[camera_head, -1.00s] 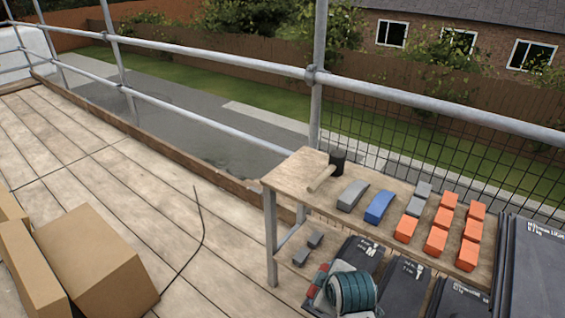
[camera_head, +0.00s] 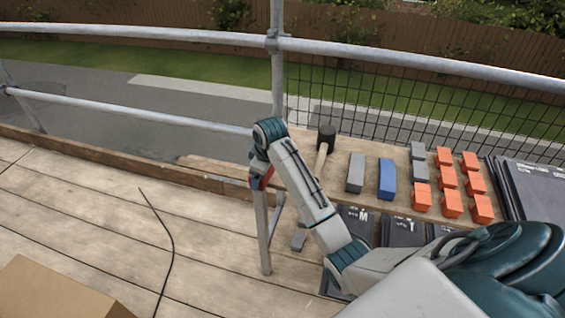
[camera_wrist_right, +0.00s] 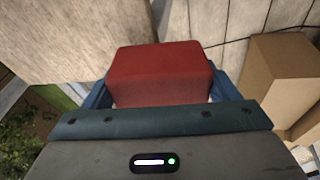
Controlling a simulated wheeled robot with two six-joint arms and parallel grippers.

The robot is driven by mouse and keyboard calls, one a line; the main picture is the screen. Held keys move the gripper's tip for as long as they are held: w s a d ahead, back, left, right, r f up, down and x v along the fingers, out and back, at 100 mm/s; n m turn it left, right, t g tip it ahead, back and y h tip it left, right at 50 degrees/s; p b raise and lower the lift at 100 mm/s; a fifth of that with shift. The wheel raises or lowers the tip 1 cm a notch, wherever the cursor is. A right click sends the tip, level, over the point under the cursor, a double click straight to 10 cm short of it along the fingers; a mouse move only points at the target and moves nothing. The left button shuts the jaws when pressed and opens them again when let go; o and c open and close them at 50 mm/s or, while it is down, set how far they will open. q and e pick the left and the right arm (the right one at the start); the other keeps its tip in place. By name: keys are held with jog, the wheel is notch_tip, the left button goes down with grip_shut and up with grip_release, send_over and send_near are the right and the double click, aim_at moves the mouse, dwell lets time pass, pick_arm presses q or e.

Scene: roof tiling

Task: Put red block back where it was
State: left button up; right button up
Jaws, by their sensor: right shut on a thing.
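A dark red block (camera_wrist_right: 158,72) sits between the blue fingers of my right gripper (camera_wrist_right: 160,92) in the right wrist view. A small red part of the block (camera_head: 267,176) also shows in the head view, mostly hidden by the right gripper (camera_head: 260,172). The gripper is shut on the block at the left end of the wooden table (camera_head: 340,150), around the table's corner leg. I cannot tell whether the block touches the tabletop. My left gripper is not in view.
A mallet (camera_head: 326,145), a grey block (camera_head: 355,172), a blue block (camera_head: 387,178) and several orange blocks (camera_head: 448,177) lie on the table. Dark bags (camera_head: 357,222) lie below. A scaffold pole (camera_head: 278,70) stands behind. A cardboard box (camera_head: 60,290) is at lower left.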

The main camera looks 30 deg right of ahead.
jog(key=w+d+r+m+g, duration=0.1)
jog(key=w+d+r+m, duration=0.1)
jog(key=d+r, duration=0.25)
jog(key=w+d+r+m+g, duration=0.1)
jog(key=w+d+r, duration=0.2)
jog(key=d, duration=0.3)
jog(key=f, duration=0.1)
jog(key=f+p, duration=0.1)
jog(key=f, duration=0.3)
jog(key=shift+s+d+f, duration=0.15)
jog(key=shift+s+d, duration=0.05)
jog(key=shift+d, duration=0.05)
jog(key=shift+f+p, duration=0.35)
jog(key=shift+f, duration=1.85)
jog(key=o, duration=1.3)
pick_arm(q)
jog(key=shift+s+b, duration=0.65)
jog(key=shift+b, duration=0.05)
pick_arm(e)
notch_tip(320, 180, up, 12)
jog(key=s, duration=0.1)
jog(key=shift+s+d, duration=0.25)
jog(key=shift+s, duration=0.15)
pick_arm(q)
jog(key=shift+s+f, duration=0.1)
